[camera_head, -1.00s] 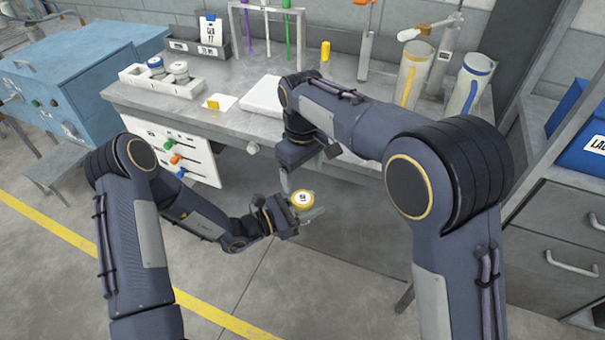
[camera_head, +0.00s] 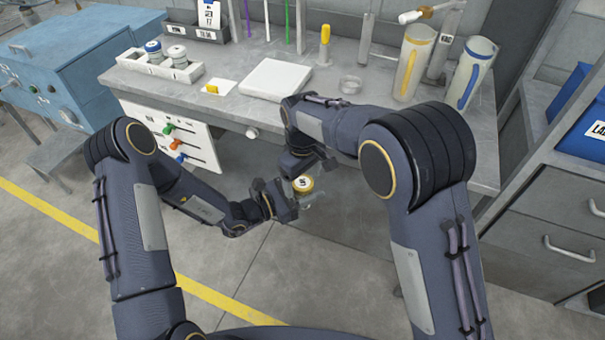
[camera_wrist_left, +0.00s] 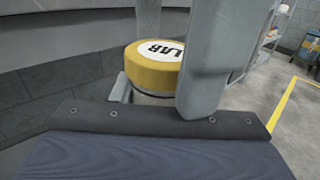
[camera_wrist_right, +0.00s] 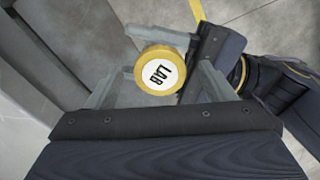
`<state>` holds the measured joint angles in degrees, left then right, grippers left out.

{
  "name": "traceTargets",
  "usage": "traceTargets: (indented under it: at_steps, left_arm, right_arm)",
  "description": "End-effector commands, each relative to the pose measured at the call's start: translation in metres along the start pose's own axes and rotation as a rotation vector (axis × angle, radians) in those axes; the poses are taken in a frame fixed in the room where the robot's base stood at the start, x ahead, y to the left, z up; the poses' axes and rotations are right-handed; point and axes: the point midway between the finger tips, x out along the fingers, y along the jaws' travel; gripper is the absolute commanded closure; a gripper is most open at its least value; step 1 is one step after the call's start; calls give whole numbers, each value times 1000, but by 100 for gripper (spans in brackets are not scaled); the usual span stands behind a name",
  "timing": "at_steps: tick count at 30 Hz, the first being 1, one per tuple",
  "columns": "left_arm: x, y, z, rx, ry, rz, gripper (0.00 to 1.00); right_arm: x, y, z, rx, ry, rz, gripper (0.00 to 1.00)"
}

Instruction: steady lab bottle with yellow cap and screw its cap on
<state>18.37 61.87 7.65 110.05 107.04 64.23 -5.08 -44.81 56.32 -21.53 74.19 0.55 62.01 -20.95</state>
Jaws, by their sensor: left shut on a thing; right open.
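The lab bottle's yellow cap (camera_head: 303,184), with a white top lettered LAB, shows in the left wrist view (camera_wrist_left: 155,68) and the right wrist view (camera_wrist_right: 160,72). It sits on top of the bottle (camera_wrist_left: 152,99), whose body is mostly hidden. Whether the cap is tight cannot be told. My left gripper (camera_head: 296,201) is shut on the bottle below the cap and holds it in the air in front of the bench. My right gripper (camera_wrist_right: 158,75) is open above the cap, with its fingers on either side and gaps visible between them and the cap.
Drawers (camera_head: 555,235) stand at the right. The floor below the bottle is clear.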

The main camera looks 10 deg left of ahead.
Motion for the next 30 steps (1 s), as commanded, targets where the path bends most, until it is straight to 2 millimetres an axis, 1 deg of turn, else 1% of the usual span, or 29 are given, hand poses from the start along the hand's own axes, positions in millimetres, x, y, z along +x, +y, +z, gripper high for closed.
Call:
traceTargets:
  at_steps: [3,13,14,18,19,21,24,25,30]
  left_arm:
    - [0,0,0,0,-1,0,100]
    - [0,0,0,0,-1,0,100]
    - [0,0,0,0,-1,0,100]
    - [0,0,0,0,-1,0,100]
    - [0,0,0,0,-1,0,100]
    - [0,0,0,0,-1,0,100]
    - [0,0,0,0,-1,0,100]
    - [0,0,0,0,-1,0,100]
    - [0,0,0,0,-1,0,100]
  right_arm:
    - [0,0,0,0,0,0,25]
    - [0,0,0,0,0,0,68]
    - [0,0,0,0,0,0,70]
    - [0,0,0,0,0,0,70]
    - [0,0,0,0,0,0,42]
    - [0,0,0,0,0,1,33]
    - [0,0,0,0,0,1,19]
    - [0,0,0,0,0,1,18]
    - [0,0,0,0,0,0,18]
